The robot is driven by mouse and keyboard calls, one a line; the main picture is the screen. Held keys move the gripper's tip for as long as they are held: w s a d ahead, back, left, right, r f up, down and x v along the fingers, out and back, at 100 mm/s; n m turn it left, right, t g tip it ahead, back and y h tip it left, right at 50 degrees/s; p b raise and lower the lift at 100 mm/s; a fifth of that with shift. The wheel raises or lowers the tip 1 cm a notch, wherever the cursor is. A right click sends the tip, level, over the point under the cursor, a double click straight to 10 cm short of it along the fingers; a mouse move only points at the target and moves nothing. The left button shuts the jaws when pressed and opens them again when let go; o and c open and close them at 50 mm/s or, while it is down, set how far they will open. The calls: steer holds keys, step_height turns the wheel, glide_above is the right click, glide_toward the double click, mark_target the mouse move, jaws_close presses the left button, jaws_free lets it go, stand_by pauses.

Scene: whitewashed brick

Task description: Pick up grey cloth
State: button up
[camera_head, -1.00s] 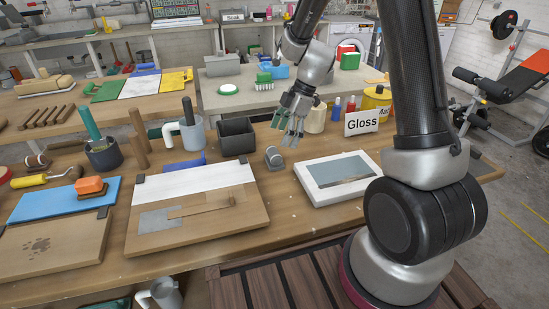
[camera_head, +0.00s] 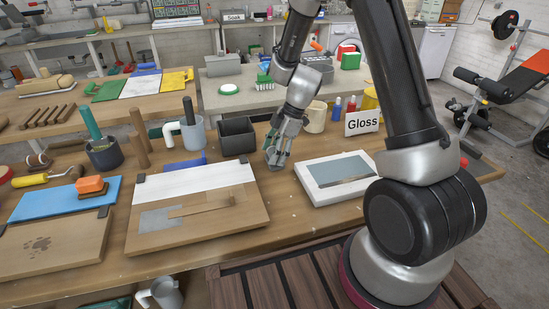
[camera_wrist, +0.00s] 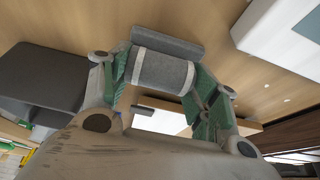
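The grey cloth (camera_wrist: 162,70) is a small roll with pale stripes near its ends, and a flat grey part shows beyond it in the wrist view. It lies on the wooden workbench (camera_head: 290,212), between the dark box and the white-framed panel. My gripper (camera_head: 277,162) is lowered over it, pointing down. In the wrist view the green-padded fingers of my gripper (camera_wrist: 160,80) stand on both sides of the roll, close to its ends. They look open, with no clear grip on it. In the head view the fingers hide most of the cloth.
A dark open box (camera_head: 237,136) stands just left of my gripper. A white-framed panel (camera_head: 336,178) lies to the right, and a board with a white strip (camera_head: 196,205) to the left.

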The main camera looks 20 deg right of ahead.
steer(key=shift+c, duration=0.8)
steer(key=shift+r, duration=0.1)
